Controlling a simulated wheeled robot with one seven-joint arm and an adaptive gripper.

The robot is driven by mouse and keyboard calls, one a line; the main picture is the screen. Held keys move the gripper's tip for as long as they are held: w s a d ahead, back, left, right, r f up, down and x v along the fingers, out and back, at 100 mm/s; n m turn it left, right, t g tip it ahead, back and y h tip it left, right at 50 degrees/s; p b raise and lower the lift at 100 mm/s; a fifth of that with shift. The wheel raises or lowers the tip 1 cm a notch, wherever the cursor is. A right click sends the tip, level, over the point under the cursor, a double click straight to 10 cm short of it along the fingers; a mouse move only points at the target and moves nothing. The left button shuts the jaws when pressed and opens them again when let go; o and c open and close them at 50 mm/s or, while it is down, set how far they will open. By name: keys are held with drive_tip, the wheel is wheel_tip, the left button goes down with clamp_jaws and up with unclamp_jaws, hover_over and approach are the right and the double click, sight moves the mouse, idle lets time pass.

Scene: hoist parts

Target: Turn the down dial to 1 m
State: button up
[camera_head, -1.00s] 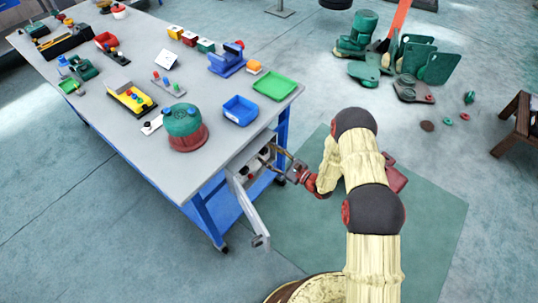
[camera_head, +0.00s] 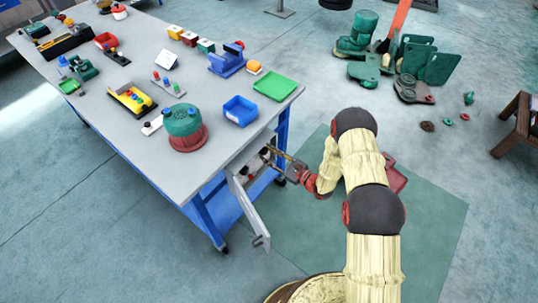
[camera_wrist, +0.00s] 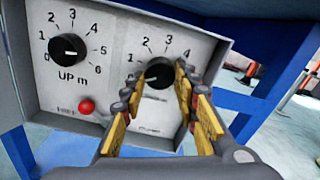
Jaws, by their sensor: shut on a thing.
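The down dial (camera_wrist: 158,70) is a round black knob on the grey control panel (camera_wrist: 105,85), with 1, 2, 3 and 4 visible around it. My gripper (camera_wrist: 160,76) has its yellow fingers on either side of this knob and is shut on it. The fingers hide part of the scale and most of the label below. A pale mark shows on the lower left of the knob; its exact reading is unclear. In the head view, my gripper (camera_head: 281,159) reaches the panel under the table's edge.
The UP m dial (camera_wrist: 68,47) is left of the down dial, with a red button (camera_wrist: 86,106) below it. An open grey door (camera_head: 251,217) hangs in front of the panel. A blue table leg (camera_wrist: 280,70) stands right of the box. The grey tabletop (camera_head: 205,175) is above.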

drive_tip(key=shift+m, duration=0.3)
drive_tip(key=m, duration=0.3)
drive_tip(key=shift+m, duration=0.3)
drive_tip(key=shift+s+m+p, duration=0.1)
drive_tip(key=shift+m+p, duration=0.35)
drive_tip(key=shift+m, duration=1.25)
drive_tip(key=o, duration=1.2)
drive_tip(key=shift+c, duration=0.2)
drive_tip(key=v, duration=1.2)
